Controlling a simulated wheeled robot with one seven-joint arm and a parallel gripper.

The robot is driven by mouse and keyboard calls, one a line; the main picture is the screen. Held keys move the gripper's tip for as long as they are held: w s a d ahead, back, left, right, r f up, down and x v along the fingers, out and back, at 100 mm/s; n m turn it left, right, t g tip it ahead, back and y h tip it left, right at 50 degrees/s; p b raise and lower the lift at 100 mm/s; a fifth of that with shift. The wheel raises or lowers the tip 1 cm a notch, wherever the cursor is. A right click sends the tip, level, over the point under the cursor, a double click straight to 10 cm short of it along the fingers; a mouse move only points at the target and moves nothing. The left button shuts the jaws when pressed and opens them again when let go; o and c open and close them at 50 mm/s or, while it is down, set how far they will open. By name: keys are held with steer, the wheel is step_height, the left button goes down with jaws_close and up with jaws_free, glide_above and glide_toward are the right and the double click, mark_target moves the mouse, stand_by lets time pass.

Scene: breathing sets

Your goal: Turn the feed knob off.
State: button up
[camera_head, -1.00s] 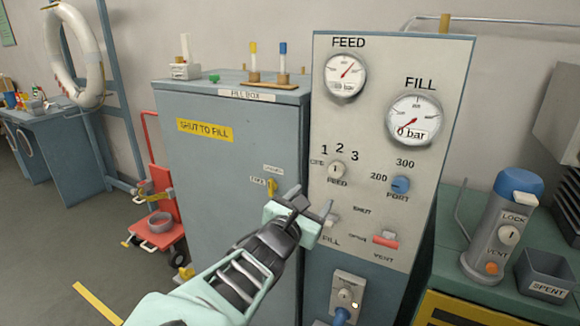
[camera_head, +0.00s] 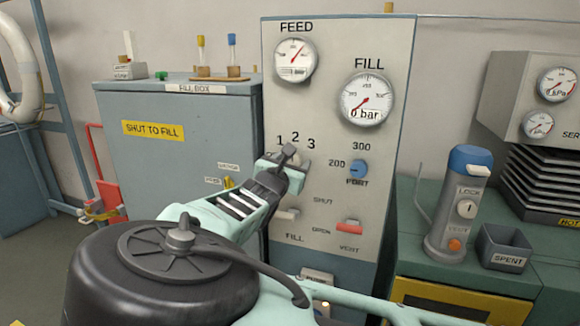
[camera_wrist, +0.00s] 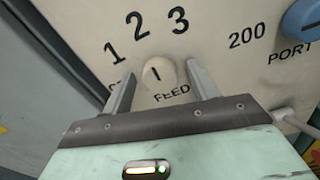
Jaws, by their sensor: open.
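The feed knob (camera_wrist: 158,73) is a round cream knob with a dark line mark, set on the pale panel (camera_head: 400,120). In the wrist view the numbers 1, 2 and 3 arc above it and the word FEED is below. The mark looks roughly upright in that tilted view; which number it points to is hard to tell. My gripper (camera_wrist: 160,88) is open, with one finger on each side of the knob and a gap on both sides. In the head view my gripper (camera_head: 282,158) hides most of the knob.
The blue port knob (camera_head: 357,169) is right of my gripper. The white fill lever (camera_head: 287,215) and red vent lever (camera_head: 349,226) are below. The feed gauge (camera_head: 296,60) and fill gauge (camera_head: 366,98) are above. The blue-grey fill box (camera_head: 190,120) stands at left.

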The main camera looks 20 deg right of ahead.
steer(key=c, duration=1)
steer(key=shift+r+p, duration=0.1)
steer(key=shift+p, duration=0.25)
steer(key=n+p, duration=0.1)
steer(key=p, duration=0.1)
steer(key=n+p, duration=0.2)
steer(key=p, duration=0.1)
steer(key=shift+r, duration=0.25)
steer(key=n+p, duration=0.5)
steer(key=p, duration=0.2)
steer(key=shift+f+n, duration=0.1)
steer(key=shift+n, duration=0.3)
steer(key=n+p, duration=0.3)
steer(key=n, duration=0.1)
steer(key=shift+a+f+n+p, duration=0.1)
steer(key=shift+f+n+p, duration=0.05)
steer(key=shift+n+p, duration=0.2)
steer(key=shift+f+n+p, duration=0.15)
steer(key=shift+n+p, duration=0.45)
steer(key=shift+n, duration=0.5)
steer(key=shift+f+n+p, duration=0.1)
steer(key=shift+n+p, duration=0.45)
steer(key=shift+n, duration=0.5)
